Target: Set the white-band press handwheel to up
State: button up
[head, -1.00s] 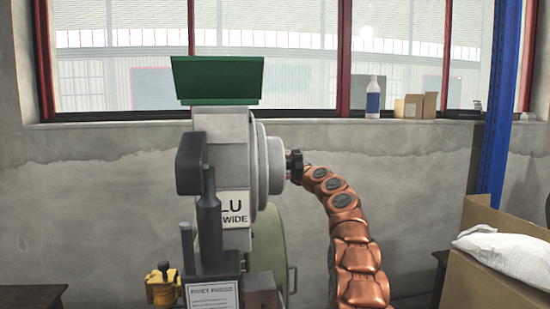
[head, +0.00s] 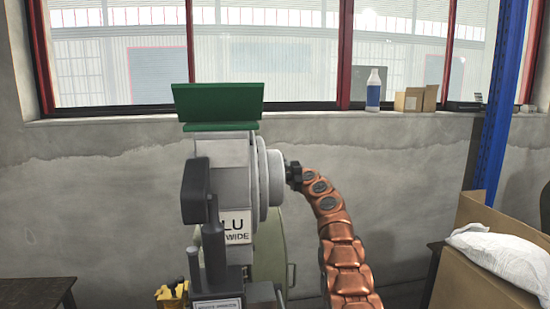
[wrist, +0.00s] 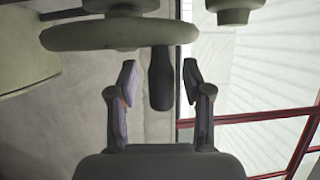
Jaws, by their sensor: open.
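The grey press (head: 222,182) stands at the middle of the head view, with a green plate on top and a pale band near its head. Its round grey handwheel (head: 272,178) shows edge-on at the right side. My gripper (head: 293,175) is just right of that wheel in the head view, small and partly hidden. In the wrist view the wheel (wrist: 118,34) crosses the top, and its dark grip (wrist: 160,80) points down between the fingers of my gripper (wrist: 160,85). The fingers are open and stand apart from the grip on both sides.
A pale bag (head: 498,250) lies on a cardboard box (head: 470,278) at the right, near a blue post (head: 498,110). A bottle (head: 373,90) and small boxes (head: 415,99) stand on the window sill. Dark table corners show at both lower sides.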

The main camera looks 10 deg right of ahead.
jog(key=shift+w+a+p, duration=0.15)
jog(key=shift+w+p, duration=0.05)
jog(key=shift+p, duration=0.2)
grip_shut()
dwell(0.4)
